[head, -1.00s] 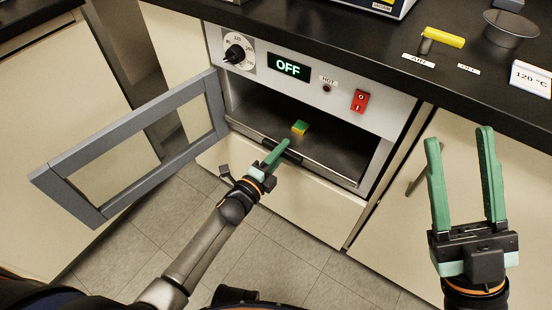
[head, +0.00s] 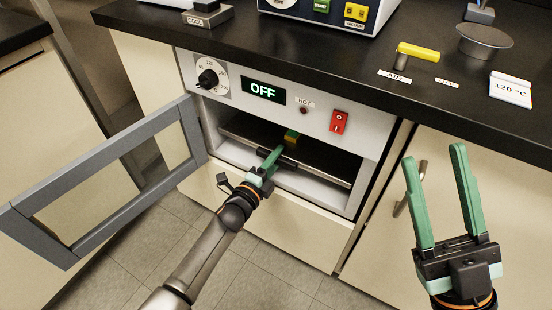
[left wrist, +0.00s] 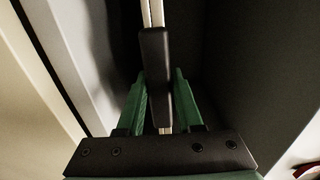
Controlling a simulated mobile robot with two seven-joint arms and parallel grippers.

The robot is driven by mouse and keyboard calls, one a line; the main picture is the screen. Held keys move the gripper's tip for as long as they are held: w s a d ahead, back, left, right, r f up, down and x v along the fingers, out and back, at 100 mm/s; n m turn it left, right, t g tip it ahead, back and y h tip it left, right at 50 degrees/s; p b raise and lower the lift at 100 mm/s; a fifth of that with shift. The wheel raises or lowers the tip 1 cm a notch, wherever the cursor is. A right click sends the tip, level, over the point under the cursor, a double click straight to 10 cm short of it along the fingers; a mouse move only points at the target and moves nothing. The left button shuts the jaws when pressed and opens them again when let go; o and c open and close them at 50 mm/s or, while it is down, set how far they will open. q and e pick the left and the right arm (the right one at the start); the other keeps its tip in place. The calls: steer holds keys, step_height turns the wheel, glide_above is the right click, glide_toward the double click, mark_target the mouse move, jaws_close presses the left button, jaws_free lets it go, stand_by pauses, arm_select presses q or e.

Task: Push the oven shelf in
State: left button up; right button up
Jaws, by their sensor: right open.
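The oven shelf (head: 318,173) sits inside the open oven, with its front rim behind the front of the opening. My left gripper (head: 273,157) reaches into the opening at the dark handle on the shelf's front rim. In the left wrist view the two green fingers lie on either side of the dark handle (left wrist: 155,75), closed on it as far as I can see. The fingertips are partly hidden by the handle. My right gripper (head: 440,200) is open and empty, away from the oven in front of the right cabinet.
The oven door (head: 60,240) stands open to the left, close to my left arm. The oven panel has a dial (head: 210,80), an OFF display (head: 263,90) and a red switch (head: 339,121). The black counter (head: 300,60) above holds a yellow-handled object (head: 417,51) and a dish (head: 484,40).

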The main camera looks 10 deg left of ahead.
arm_select(q)
steer(key=o, duration=0.4)
arm_select(e)
steer(key=shift+w+d, duration=0.1)
arm_select(q)
steer(key=p+v, duration=0.3)
steer(key=v, duration=0.9)
steer(key=shift+s, duration=0.25)
arm_select(e)
step_height(320, 180, up, 4)
steer(key=shift+d+f+n, duration=0.1)
steer(key=shift+f+n, duration=0.15)
steer(key=shift+n, duration=0.05)
